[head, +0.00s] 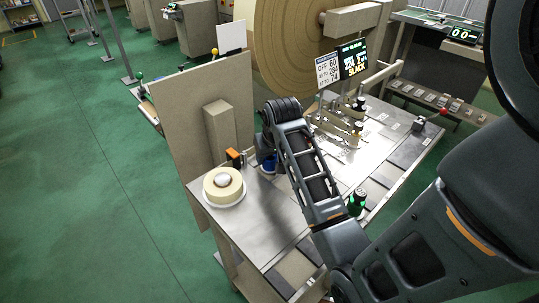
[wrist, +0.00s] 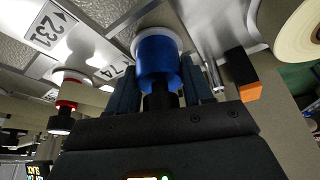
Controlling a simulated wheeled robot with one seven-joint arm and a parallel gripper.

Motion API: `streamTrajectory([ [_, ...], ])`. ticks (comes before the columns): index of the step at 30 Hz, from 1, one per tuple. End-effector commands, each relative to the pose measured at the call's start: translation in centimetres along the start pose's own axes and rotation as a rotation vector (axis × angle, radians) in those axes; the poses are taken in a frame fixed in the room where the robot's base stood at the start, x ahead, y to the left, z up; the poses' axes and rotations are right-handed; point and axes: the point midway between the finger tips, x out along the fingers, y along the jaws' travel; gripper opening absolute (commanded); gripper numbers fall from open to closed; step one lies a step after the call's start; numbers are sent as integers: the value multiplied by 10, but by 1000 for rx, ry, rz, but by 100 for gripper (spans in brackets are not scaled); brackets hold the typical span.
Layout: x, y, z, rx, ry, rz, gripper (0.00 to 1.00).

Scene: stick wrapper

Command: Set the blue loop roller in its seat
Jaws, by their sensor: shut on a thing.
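The blue loop roller (wrist: 158,62) stands between the fingers of my gripper (wrist: 160,84) in the wrist view, which is shut on it. A white round disc (wrist: 138,38) shows at the roller's far end, close against the metal plate. I cannot tell whether the roller is fully down or slightly clear of it. In the head view only a bit of the blue roller (head: 267,162) shows; my wrist and arm hide the rest of it and my fingers.
A black block with an orange end (head: 234,157) stands just left of the roller. A cream tape roll (head: 210,193) sits at the table's left corner. A green-lit black cylinder (head: 356,203) stands right of my arm. A red-banded post (wrist: 66,104) shows in the wrist view.

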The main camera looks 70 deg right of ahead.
Motion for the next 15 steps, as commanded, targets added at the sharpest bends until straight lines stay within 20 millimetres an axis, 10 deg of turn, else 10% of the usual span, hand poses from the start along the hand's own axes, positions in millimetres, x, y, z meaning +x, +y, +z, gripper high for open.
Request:
streamTrajectory([
  [12,6,0,2,-1,1,0,17],
  [13,6,0,2,-1,1,0,51],
  [15,6,0,2,-1,1,0,58],
])
